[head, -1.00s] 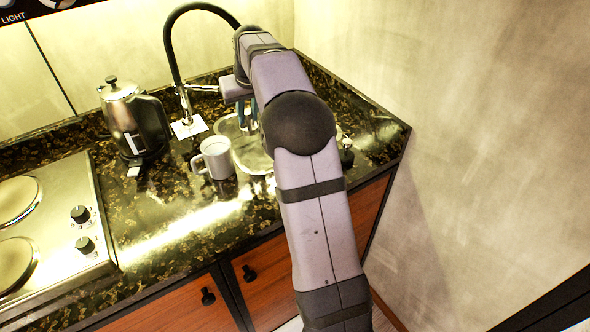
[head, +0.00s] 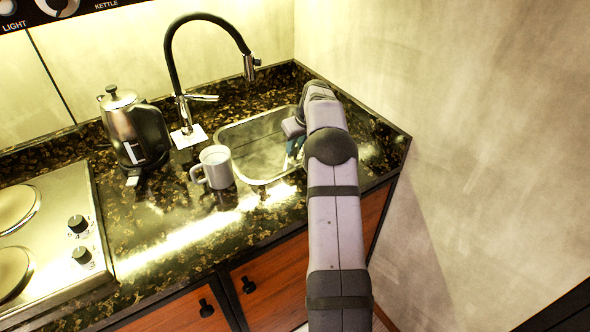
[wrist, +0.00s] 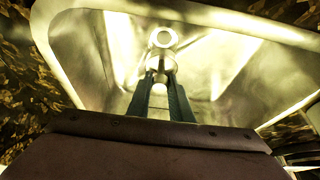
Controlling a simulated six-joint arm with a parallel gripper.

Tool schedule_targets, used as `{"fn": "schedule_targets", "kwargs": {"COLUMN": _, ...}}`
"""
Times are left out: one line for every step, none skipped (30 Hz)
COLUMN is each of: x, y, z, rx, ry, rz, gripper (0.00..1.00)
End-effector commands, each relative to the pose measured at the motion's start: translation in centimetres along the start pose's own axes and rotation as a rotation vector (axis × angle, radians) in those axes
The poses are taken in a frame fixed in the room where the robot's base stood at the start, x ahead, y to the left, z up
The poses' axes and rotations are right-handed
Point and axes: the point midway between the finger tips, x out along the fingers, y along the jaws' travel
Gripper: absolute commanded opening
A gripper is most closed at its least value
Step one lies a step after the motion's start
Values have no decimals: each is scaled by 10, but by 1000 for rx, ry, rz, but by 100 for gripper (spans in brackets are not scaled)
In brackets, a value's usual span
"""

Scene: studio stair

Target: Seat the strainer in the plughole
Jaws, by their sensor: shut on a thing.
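My gripper (wrist: 161,86) is shut on the strainer (wrist: 160,64), a small pale metal piece between the fingertips in the wrist view. The plughole (wrist: 163,37) shows as a bright ring with a darker centre in the sink floor, just beyond the strainer in that view. The strainer looks apart from it, but its height above the floor is unclear. In the head view my gripper (head: 294,146) is over the right part of the steel sink (head: 248,128), largely covered by my arm. The strainer and plughole are hidden there.
A white mug (head: 216,167) stands on the counter at the sink's left front edge. The black tap (head: 180,75) arches behind the sink. A steel kettle (head: 136,130) and hob (head: 45,225) are further left. The wall (head: 450,130) closes the right side.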

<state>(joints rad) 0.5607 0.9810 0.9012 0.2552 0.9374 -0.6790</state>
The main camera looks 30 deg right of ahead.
Motion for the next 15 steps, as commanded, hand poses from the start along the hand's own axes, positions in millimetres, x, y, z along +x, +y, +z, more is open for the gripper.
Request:
{"fn": "schedule_targets", "kwargs": {"x": 7, "y": -1, "z": 4, "rx": 1, "ry": -3, "rz": -2, "gripper": 0}}
{"fn": "schedule_targets", "kwargs": {"x": 12, "y": -1, "z": 5, "rx": 2, "ry": -3, "rz": -2, "gripper": 0}}
{"fn": "schedule_targets", "kwargs": {"x": 18, "y": -1, "z": 8, "rx": 1, "ry": -3, "rz": -3, "gripper": 0}}
{"fn": "schedule_targets", "kwargs": {"x": 22, "y": -1, "z": 10, "rx": 1, "ry": -3, "rz": -3, "gripper": 0}}
{"fn": "schedule_targets", "kwargs": {"x": 25, "y": -1, "z": 11, "rx": 1, "ry": -2, "rz": -2, "gripper": 0}}
{"fn": "schedule_targets", "kwargs": {"x": 30, "y": -1, "z": 13, "rx": 1, "ry": -2, "rz": -2, "gripper": 0}}
{"fn": "schedule_targets", "kwargs": {"x": 33, "y": -1, "z": 14, "rx": 1, "ry": -2, "rz": -1, "gripper": 0}}
{"fn": "schedule_targets", "kwargs": {"x": 35, "y": -1, "z": 15, "rx": 1, "ry": -1, "rz": -1, "gripper": 0}}
{"fn": "schedule_targets", "kwargs": {"x": 38, "y": 0, "z": 16, "rx": 1, "ry": -1, "rz": -1, "gripper": 0}}
{"fn": "schedule_targets", "kwargs": {"x": 39, "y": 0, "z": 16, "rx": 0, "ry": 0, "rz": 0, "gripper": 0}}
{"fn": "schedule_targets", "kwargs": {"x": 40, "y": 0, "z": 16, "rx": 0, "ry": 0, "rz": 0, "gripper": 0}}
{"fn": "schedule_targets", "kwargs": {"x": 40, "y": 0, "z": 16, "rx": 0, "ry": 0, "rz": 0, "gripper": 0}}
{"fn": "schedule_targets", "kwargs": {"x": 40, "y": 0, "z": 16, "rx": 0, "ry": 1, "rz": 0, "gripper": 0}}
{"fn": "schedule_targets", "kwargs": {"x": 40, "y": 0, "z": 16, "rx": 0, "ry": 1, "rz": 0, "gripper": 0}}
{"fn": "schedule_targets", "kwargs": {"x": 41, "y": 0, "z": 17, "rx": 0, "ry": 0, "rz": 0, "gripper": 0}}
